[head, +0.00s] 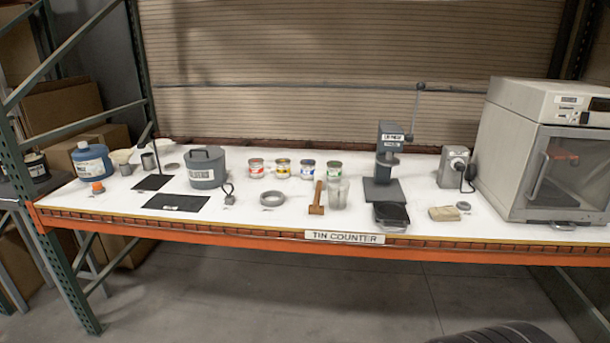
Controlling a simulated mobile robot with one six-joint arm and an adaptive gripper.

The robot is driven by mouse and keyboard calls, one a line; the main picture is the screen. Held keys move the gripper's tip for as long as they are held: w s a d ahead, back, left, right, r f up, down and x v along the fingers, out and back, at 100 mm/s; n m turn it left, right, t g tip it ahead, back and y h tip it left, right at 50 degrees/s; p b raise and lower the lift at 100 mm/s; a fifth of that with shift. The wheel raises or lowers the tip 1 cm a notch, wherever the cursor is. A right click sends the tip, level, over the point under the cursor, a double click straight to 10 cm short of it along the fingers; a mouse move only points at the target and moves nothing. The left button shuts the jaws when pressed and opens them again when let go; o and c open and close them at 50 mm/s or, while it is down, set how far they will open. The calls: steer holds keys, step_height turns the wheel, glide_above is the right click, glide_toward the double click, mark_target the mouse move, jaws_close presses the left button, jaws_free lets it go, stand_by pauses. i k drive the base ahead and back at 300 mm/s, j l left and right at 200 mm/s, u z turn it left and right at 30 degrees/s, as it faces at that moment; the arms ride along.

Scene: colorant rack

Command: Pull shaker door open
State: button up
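The shaker (505,150) is a large beige cabinet at the right end of the white counter, partly cut off by the picture's right edge. Its front door (533,211) has a light frame and a dark see-through window, and it looks shut. A pale upright bar handle (539,176) is on the left side of the door. Some reddish and dark shapes show dimly through the window. My gripper is not in view.
The counter (270,221) has an orange front beam (200,236). A lever press (390,150), a small grey device (453,167) with a dark cable, a folded cloth (443,213) and a small ring (463,206) stand left of the shaker. The floor (300,290) in front looks mostly clear.

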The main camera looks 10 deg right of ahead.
mark_target(520, 211)
steer(key=z, duration=1.75)
